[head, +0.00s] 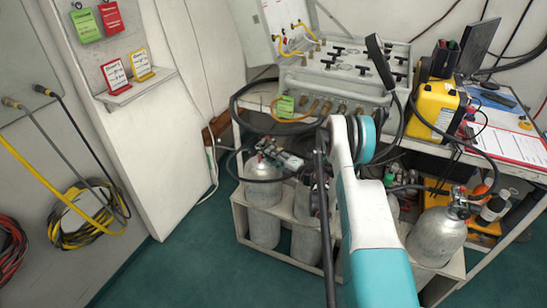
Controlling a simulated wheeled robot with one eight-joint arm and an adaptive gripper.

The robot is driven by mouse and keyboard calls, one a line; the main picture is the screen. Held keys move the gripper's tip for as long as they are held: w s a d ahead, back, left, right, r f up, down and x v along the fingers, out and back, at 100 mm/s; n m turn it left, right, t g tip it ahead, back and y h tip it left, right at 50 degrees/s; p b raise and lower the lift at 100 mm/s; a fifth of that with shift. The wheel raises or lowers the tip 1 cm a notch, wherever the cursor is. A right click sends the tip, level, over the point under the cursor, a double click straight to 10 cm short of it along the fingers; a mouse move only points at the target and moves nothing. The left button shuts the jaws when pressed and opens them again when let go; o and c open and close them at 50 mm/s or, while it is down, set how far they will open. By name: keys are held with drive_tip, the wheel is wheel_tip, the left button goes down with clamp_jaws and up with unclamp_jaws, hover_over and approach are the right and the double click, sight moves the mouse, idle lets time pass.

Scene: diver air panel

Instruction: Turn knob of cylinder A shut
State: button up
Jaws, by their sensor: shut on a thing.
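Several grey gas cylinders stand in a pale rack (240,222) under the panel bench. One cylinder (262,192) is at the left of the rack, with valve fittings and hoses at its top. Another cylinder (437,236) is at the right, with a valve (460,208) on its neck. No letter is readable, so I cannot tell which is cylinder A, and its knob cannot be made out. My white and teal arm crosses the middle and covers part of the rack.
The grey air panel (345,75) with black handles stands on the bench above. A yellow case (436,108) and a red-edged sheet (512,146) lie to its right. Hoses loop around the rack. Green floor (190,265) is clear at the left front.

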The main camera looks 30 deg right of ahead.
drive_tip(key=shift+d+m, duration=0.1)
drive_tip(key=shift+m, duration=0.3)
drive_tip(key=o, duration=1.1)
drive_tip(key=shift+c, duration=0.2)
drive_tip(key=shift+r, duration=0.1)
